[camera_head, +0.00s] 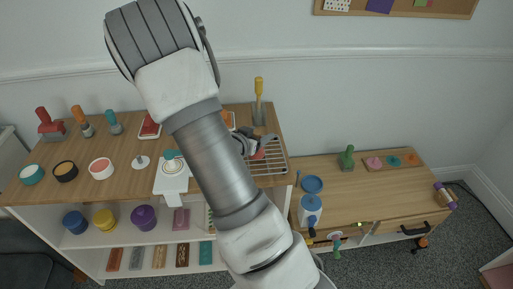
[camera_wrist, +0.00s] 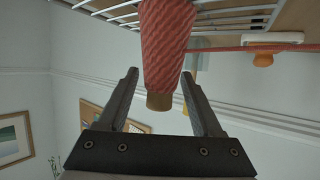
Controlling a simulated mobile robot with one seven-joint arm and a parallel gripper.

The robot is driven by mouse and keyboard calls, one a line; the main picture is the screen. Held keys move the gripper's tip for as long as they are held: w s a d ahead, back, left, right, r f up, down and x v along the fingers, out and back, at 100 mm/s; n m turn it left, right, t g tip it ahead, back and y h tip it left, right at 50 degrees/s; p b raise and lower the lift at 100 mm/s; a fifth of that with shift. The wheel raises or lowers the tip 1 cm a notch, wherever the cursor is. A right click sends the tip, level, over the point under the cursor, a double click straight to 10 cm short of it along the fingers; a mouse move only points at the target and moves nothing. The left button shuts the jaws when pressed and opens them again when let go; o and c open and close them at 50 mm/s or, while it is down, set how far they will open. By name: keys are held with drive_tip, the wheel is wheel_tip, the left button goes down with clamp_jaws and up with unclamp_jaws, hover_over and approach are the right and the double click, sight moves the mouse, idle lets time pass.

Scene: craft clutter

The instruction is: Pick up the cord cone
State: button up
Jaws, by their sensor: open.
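The cord cone (camera_wrist: 165,45) is wound in red textured cord and has a brown end pointing toward my gripper's palm in the wrist view. Its far end is cut off by the top edge. My gripper (camera_wrist: 160,74) is open, with one finger on each side of the cone in the picture. Gaps show between the cone and both fingers. In the head view my gripper (camera_head: 254,143) is over the right part of the wooden top, and only a bit of the red cone (camera_head: 258,155) shows beneath it.
A white wire rack (camera_head: 272,166) lies under and beside the cone. A yellow-handled trowel (camera_head: 259,88) stands just behind. A white box-like item (camera_head: 172,180) is left of my arm. A lower wooden cabinet (camera_head: 335,175) stands to the right.

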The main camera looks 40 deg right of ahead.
drive_tip(key=shift+w+d+f, duration=0.2)
drive_tip(key=shift+d+f, duration=0.05)
drive_tip(key=shift+d, duration=0.3)
clamp_jaws()
drive_tip(key=shift+r, duration=0.15)
